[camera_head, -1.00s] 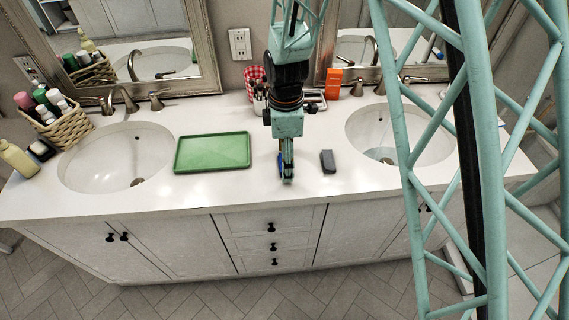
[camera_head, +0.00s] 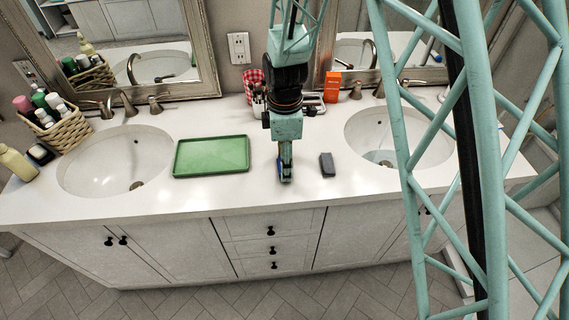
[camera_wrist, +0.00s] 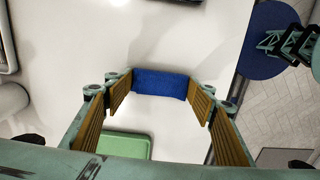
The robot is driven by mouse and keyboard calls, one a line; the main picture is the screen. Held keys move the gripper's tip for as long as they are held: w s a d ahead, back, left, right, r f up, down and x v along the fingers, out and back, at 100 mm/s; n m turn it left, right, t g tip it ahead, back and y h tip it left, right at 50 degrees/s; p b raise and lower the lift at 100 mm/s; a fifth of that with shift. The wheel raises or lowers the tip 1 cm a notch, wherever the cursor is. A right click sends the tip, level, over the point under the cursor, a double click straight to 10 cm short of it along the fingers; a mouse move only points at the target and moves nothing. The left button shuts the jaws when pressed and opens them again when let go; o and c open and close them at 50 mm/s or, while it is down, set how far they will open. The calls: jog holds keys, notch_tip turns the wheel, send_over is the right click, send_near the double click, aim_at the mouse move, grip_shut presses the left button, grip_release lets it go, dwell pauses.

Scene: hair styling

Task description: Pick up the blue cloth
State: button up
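The blue cloth (camera_wrist: 160,83) shows in the wrist view as a small rectangle on the white counter, spanning most of the gap between my fingertips. My gripper (camera_wrist: 160,90) is open, with one finger at each short end of the cloth. Whether the fingers touch it I cannot tell. In the head view my gripper (camera_head: 285,176) points down at the counter between the green tray and a grey block. Only a sliver of the blue cloth (camera_head: 280,168) shows there, beside the fingers; the rest is hidden.
A green tray (camera_head: 211,156) lies left of my gripper, and a dark grey block (camera_head: 327,164) lies close on its right. Sinks (camera_head: 115,160) flank the counter (camera_head: 225,190). A basket of bottles (camera_head: 62,131), a red checkered cup (camera_head: 253,80) and an orange box (camera_head: 332,86) stand behind.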

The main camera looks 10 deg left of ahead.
jog(key=shift+r, duration=1.7)
jog(key=s+d+r, duration=0.1)
jog(key=s+d, duration=0.9)
jog(key=s, duration=0.2)
jog(key=shift+d+r, duration=0.2)
jog(key=shift+c, duration=1)
jog(key=shift+d, duration=0.15)
